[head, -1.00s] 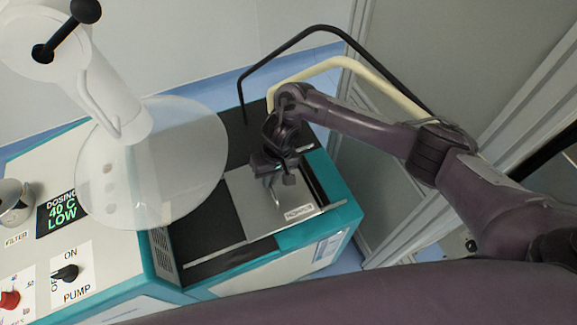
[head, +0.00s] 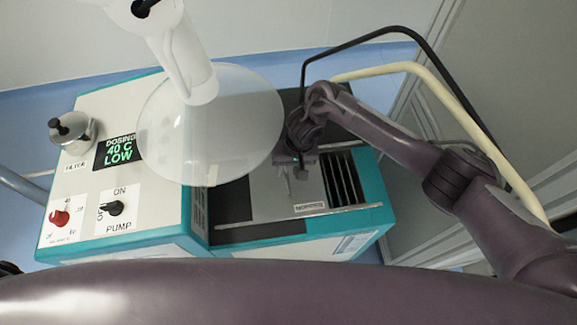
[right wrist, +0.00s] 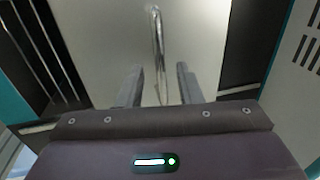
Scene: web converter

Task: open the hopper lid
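The hopper lid (head: 268,189) is a flat grey metal plate on top of the teal and white machine, with a labelled front edge. It stands left of a dark barred opening (head: 345,180), which is uncovered. My right gripper (head: 301,170) is over the lid. In the right wrist view, the lid (right wrist: 195,35) carries a thin metal bar handle (right wrist: 157,35). My right gripper's fingers (right wrist: 158,85) are apart, one on each side of the handle, with visible gaps. The translucent disc hides part of the lid in the head view. My left gripper is not clearly in view.
A translucent disc (head: 200,140) under a white arm-like fixture (head: 190,70) hangs over the machine. A control panel with a display (head: 118,151), pump knob (head: 115,208) and red knob (head: 60,218) is at left. Black (head: 303,85) and cream (head: 400,68) tubes arch behind.

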